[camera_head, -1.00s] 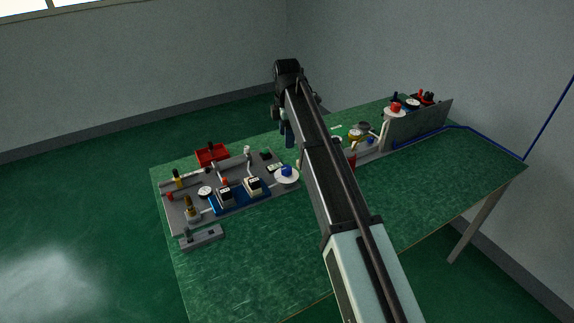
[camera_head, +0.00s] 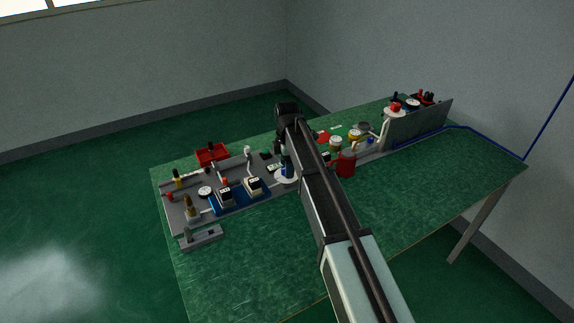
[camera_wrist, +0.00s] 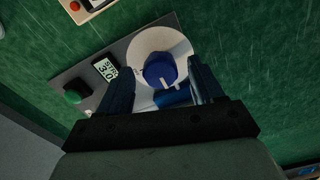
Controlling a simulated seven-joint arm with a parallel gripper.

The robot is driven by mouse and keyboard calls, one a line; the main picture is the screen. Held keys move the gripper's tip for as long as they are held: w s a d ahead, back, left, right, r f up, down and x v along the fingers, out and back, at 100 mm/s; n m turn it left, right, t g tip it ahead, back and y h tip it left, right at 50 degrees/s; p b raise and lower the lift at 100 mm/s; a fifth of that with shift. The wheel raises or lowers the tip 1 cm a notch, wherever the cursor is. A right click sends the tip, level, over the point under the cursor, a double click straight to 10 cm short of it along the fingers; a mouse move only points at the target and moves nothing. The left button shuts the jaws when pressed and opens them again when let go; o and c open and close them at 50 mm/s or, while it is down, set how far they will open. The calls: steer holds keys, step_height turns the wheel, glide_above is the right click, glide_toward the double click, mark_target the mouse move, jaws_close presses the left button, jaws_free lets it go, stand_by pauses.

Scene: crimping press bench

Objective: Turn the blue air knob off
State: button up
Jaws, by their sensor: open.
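The blue air knob (camera_wrist: 160,68) sits on a round white disc (camera_wrist: 150,42) in the wrist view, with a pale mark on its near side. My gripper (camera_wrist: 160,72) is open, with one dark blue finger on each side of the knob. A gap shows between the knob and each finger; whether the fingertips are down at its height I cannot tell. In the head view my gripper (camera_head: 287,166) is over the white disc (camera_head: 284,180) and hides most of the knob.
Next to the disc are a small digital display (camera_wrist: 105,67) and a green button (camera_wrist: 72,97). A blue fixture (camera_head: 238,203) stands left of the disc, a red can (camera_head: 346,165) right.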

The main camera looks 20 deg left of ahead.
steer(key=c, duration=1.1)
steer(key=shift+o, duration=0.2)
steer(key=shift+m, duration=0.3)
steer(key=m, duration=0.3)
steer(key=shift+m, duration=0.3)
steer(key=m, duration=0.4)
steer(key=shift+m, duration=0.3)
steer(key=m, duration=0.9)
steer(key=shift+s, duration=0.1)
